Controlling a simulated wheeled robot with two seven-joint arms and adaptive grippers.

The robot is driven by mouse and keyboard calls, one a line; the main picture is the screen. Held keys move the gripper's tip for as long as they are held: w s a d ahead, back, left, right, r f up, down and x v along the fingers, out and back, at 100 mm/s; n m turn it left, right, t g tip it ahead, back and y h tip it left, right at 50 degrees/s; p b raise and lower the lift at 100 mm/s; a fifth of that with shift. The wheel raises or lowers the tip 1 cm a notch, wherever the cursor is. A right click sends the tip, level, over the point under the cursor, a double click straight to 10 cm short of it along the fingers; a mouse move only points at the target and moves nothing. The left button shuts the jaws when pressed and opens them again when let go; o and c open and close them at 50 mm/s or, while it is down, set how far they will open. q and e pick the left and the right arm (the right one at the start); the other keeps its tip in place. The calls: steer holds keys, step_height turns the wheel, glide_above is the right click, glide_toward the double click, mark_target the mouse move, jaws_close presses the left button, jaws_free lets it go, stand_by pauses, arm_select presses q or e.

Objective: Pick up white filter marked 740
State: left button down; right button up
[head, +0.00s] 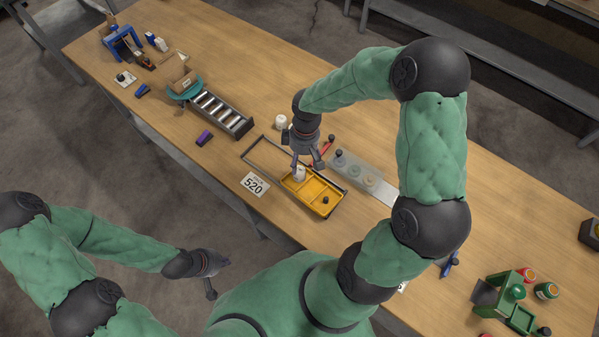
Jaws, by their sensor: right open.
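My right gripper (308,164) points down over the left end of a yellow tray (325,209), its fingers spread open. A small white cylinder (299,174), which looks like a filter, is just below and between the fingers; I cannot tell whether they touch it. A second white cylinder (281,121) stands on the table behind the gripper. No 740 marking is legible on either one. My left gripper (217,278) hangs over the floor in front of the table, empty, with its fingers apart.
A card reading 520 (255,184) lies left of the tray. A grey plate with round parts (356,171) lies to its right. A roller rack (220,114) stands further left. A green stand with jars (517,293) is at the far right. The back of the wooden table (235,35) is clear.

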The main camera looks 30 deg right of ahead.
mark_target(299, 169)
steer(key=shift+w+a+f+b, duration=0.1)
steer(key=shift+a+f+b, duration=0.1)
steer(key=shift+f, duration=0.75)
steer(key=shift+s+a+f+b, duration=0.1)
steer(key=shift+f+b, duration=0.1)
steer(key=shift+f, duration=0.7)
steer(key=shift+w+a+f+b, duration=0.1)
steer(key=shift+f+b, duration=0.1)
steer(key=shift+f, duration=0.75)
steer(key=c, duration=1.3)
